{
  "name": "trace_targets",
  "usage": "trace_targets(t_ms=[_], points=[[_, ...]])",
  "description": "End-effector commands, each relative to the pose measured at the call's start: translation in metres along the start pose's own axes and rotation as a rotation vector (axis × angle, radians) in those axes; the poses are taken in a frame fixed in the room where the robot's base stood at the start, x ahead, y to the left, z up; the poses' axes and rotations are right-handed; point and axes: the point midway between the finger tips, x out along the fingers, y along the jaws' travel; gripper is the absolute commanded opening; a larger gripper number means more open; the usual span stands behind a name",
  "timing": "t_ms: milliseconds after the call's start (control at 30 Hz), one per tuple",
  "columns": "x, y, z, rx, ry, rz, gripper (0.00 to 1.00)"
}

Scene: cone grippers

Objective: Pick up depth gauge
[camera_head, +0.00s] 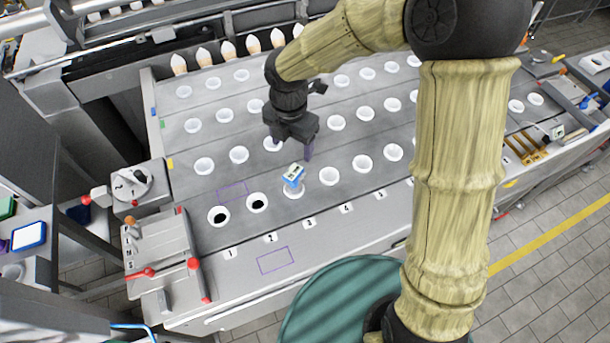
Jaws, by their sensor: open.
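The depth gauge (293,174) is a small blue device with a pale display face. It sits at a white-rimmed hole in the front row of the grey table, just above the number 3 label, and covers part of that hole. My gripper (305,150) is dark, open and points downward. It is just above and behind the gauge in the picture, and looks empty. Its far finger is partly hidden, and I cannot tell the exact height of the gap between gripper and gauge.
The grey table (250,230) has rows of white-rimmed holes. Two front-left holes (257,203) look dark inside. Cone-shaped items (204,57) line the back edge. A panel with red-knobbed levers (160,250) stands at left. My arm hides part of the right side.

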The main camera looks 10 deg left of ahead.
Motion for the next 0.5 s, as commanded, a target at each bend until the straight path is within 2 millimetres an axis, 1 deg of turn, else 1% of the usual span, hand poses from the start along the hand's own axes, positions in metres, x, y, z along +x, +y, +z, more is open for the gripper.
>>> trace_targets(t_ms=[33, 133, 500], points=[[-0.0019, 0.0079, -0.0045, -0.073, 0.005, 0.000, 0.70], [-0.0021, 0.0145, -0.0083, -0.155, 0.008, -0.002, 0.70], [0.0009, 0.0144, -0.0080, -0.164, 0.008, -0.002, 0.70]])
